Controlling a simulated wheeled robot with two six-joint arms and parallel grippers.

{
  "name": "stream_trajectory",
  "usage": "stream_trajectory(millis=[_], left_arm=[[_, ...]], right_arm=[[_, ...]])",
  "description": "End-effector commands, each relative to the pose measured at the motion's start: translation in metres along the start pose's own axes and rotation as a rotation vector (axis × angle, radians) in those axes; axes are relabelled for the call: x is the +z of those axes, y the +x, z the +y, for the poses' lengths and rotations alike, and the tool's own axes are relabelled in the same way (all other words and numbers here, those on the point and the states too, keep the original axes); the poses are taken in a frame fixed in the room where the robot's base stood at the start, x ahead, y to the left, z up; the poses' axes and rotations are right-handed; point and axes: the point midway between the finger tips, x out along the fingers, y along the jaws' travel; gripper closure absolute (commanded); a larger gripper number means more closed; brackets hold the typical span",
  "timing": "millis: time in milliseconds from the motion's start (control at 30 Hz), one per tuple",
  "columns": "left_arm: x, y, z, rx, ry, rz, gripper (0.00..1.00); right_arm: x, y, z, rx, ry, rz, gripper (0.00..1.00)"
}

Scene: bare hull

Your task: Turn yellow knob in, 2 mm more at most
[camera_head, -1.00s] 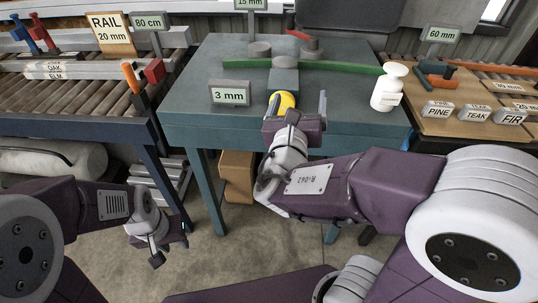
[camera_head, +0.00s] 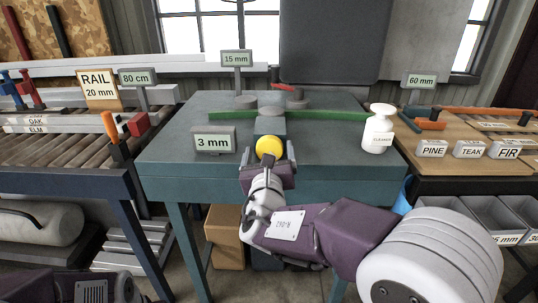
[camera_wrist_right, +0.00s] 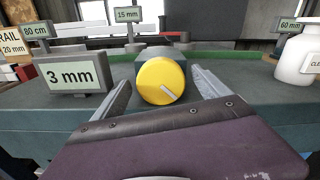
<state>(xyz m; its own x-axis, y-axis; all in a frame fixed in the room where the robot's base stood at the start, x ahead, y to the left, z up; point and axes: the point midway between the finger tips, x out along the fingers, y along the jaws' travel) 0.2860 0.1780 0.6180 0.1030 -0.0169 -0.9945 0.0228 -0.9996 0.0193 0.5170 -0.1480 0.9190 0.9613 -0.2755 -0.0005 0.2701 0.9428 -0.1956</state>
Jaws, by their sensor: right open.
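The yellow knob (camera_head: 269,146) is a round dial on the front of a grey-green block at the table's near edge. In the right wrist view the knob (camera_wrist_right: 161,81) faces me, with a pale pointer mark slanting to its lower right. My right gripper (camera_head: 270,160) is open, with one finger on each side of the knob; in the wrist view a gap shows between each finger and the knob. A sign (camera_head: 213,140) beside it reads 3 mm. My left gripper is out of view; only part of my left arm shows at the lower left.
A green bar (camera_head: 325,115) crosses the table behind the knob. A white cleaner bottle (camera_head: 378,130) stands to the right. Signs reading 15 mm (camera_head: 236,58) and 60 mm (camera_head: 421,80) stand farther back. The table's left part is clear.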

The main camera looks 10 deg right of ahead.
Motion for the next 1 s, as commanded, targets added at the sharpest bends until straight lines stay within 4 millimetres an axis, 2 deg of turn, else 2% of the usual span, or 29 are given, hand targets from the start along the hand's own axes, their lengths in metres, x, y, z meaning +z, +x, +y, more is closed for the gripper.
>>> stream_trajectory(millis=[267,400,500,767,1000], left_arm=[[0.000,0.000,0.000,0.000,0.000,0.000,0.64],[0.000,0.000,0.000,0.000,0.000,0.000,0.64],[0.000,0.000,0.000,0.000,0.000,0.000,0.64],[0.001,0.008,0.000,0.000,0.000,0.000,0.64],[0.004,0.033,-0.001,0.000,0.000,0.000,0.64]], right_arm=[[0.000,0.003,-0.001,-0.001,0.001,0.000,0.14],[0.000,0.003,0.000,-0.001,0.001,0.000,0.53],[0.000,0.003,0.000,-0.001,0.001,0.000,0.76],[-0.002,0.003,0.000,-0.001,0.036,0.000,0.76],[-0.005,0.003,0.000,-0.001,0.180,-0.003,0.76]])
